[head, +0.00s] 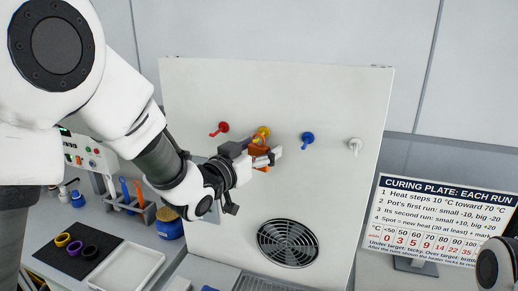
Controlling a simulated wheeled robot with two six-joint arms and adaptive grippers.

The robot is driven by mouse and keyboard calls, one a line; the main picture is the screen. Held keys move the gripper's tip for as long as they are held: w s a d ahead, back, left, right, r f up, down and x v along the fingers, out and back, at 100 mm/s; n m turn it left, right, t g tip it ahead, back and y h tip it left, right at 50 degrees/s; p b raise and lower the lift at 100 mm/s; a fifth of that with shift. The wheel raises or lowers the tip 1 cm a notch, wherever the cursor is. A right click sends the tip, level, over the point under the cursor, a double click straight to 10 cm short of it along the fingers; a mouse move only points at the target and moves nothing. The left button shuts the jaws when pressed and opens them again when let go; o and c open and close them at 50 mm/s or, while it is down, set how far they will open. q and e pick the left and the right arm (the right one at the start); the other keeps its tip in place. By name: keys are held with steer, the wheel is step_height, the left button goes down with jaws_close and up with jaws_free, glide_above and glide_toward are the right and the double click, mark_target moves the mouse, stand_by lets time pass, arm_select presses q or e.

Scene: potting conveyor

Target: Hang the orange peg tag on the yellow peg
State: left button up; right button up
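The yellow peg (263,132) sticks out of the upright white panel, between a red and a blue peg. The orange peg tag (259,167) is just below and in front of the yellow peg, partly hidden by my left gripper (266,157). The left gripper reaches in from the left and appears shut on the tag. The tag's upper part overlaps the yellow peg in the picture; I cannot tell whether its loop is around the peg.
The red peg (220,128), blue peg (307,138) and white peg (355,145) are bare. A round vent (288,243) sits low on the panel. A tool rack (140,215), blue jar (169,224) and white tray (128,270) stand left. A sign (440,220) stands right.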

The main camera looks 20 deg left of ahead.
arm_select(q)
steer(key=v, duration=0.8)
steer(key=s+a+f+n+g+y, duration=0.1)
steer(key=s+f+g+y, duration=0.2)
steer(key=f, duration=1.3)
steer(key=s+a+f+n+g, duration=0.2)
steer(key=f+g, duration=0.3)
steer(key=f, duration=1.1)
steer(key=s+a+f+g+y+b, duration=0.2)
steer(key=s+f+g, duration=0.7)
steer(key=s+f, duration=1.3)
steer(key=shift+s+f+n+b, duration=0.35)
steer(key=shift+s+b, duration=0.45)
steer(key=shift+s, duration=0.4)
steer(key=shift+s+a+r, duration=0.1)
